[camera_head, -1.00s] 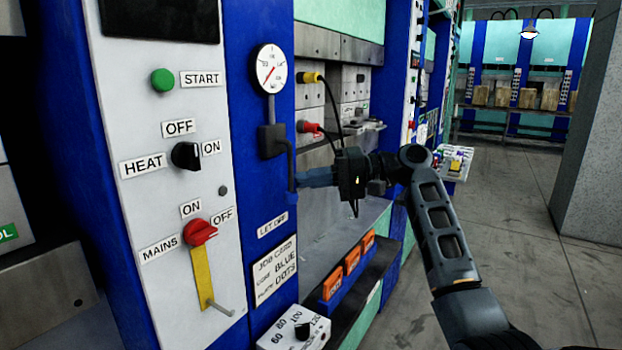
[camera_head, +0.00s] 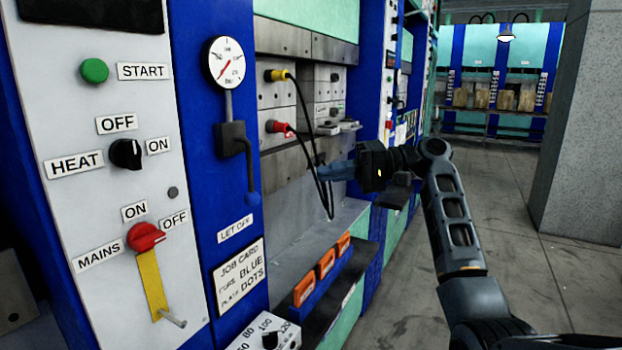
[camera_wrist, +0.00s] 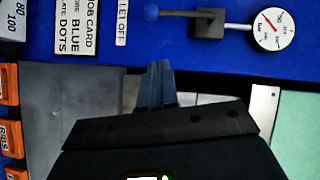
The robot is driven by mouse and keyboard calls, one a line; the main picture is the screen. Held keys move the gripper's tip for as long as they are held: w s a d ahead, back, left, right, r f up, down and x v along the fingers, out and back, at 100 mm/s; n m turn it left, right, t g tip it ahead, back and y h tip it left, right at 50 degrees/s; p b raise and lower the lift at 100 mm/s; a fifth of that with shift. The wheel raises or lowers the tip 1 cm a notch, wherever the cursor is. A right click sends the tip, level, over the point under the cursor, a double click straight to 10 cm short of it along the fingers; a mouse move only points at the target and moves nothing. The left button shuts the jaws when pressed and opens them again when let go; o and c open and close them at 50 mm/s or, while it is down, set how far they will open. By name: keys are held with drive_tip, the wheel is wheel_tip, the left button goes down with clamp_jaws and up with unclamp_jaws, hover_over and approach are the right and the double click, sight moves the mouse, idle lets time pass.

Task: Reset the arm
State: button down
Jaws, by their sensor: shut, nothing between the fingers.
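My arm reaches in from the lower right of the head view. My gripper (camera_head: 338,171) points left, in front of the press opening, with its blue-grey fingers together and nothing between them. In the wrist view the closed fingers (camera_wrist: 155,85) point up toward the blue press panel. They are apart from the let-off lever (camera_head: 252,180), which hangs down with its blue ball end to the left of the gripper. The lever also shows in the wrist view (camera_wrist: 175,13). Black cables (camera_head: 312,135) run close by the fingertips in the head view; I cannot tell whether they touch.
The control panel (camera_head: 95,130) with START, HEAT and MAINS stands at left. A gauge (camera_head: 226,63) sits above the lever. Orange blocks (camera_head: 325,263) line the lower ledge, beside a white dial box (camera_head: 268,335). A concrete pillar (camera_head: 580,130) stands right; the floor (camera_head: 500,270) between is open.

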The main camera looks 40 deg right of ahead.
drive_tip(key=shift+s+d, duration=0.35)
drive_tip(key=shift+d, duration=0.1)
idle(0.3)
